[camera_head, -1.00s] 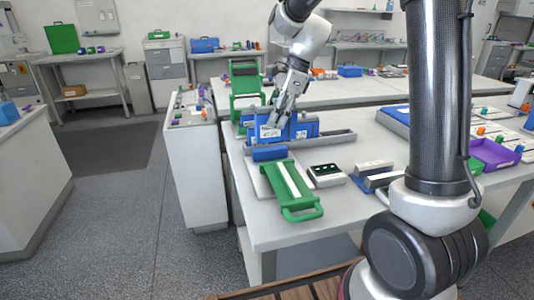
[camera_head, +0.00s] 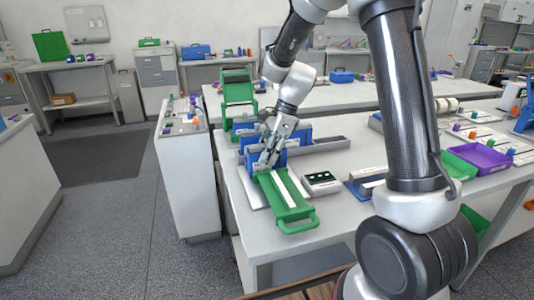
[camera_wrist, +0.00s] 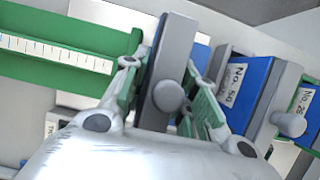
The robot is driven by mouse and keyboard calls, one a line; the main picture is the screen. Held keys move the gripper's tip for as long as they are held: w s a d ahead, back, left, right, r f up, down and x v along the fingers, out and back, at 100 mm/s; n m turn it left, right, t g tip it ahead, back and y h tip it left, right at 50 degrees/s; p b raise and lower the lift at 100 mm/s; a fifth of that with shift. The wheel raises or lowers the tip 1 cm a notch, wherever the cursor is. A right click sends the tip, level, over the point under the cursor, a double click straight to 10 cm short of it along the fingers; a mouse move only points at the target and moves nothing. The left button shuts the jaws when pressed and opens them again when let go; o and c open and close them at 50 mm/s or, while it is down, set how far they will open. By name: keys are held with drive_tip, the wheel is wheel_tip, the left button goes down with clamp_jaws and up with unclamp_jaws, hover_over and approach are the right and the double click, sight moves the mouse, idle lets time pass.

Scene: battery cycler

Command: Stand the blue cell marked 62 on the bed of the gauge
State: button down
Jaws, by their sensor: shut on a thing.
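My gripper (camera_head: 270,158) is shut on a blue cell with a grey end and a round terminal, seen in the wrist view (camera_wrist: 172,70) between the fingers. Its label is not readable here, so I cannot confirm 62. The gauge (camera_head: 287,205) is a green frame with a white strip and a front handle; its scale shows at the left of the wrist view (camera_wrist: 55,52). In the head view the gripper is at the gauge's far end. Whether the cell touches the bed is hidden.
Other blue cells (camera_head: 300,131) stand behind the gripper; two show labels in the wrist view (camera_wrist: 238,92). A grey rail (camera_head: 325,145) lies behind. A small dark-faced box (camera_head: 321,182) sits right of the gauge, then a blue-and-grey stand (camera_head: 365,187). A green rack (camera_head: 238,90) stands behind.

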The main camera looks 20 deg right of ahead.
drive_tip(key=c, duration=1.1)
unclamp_jaws()
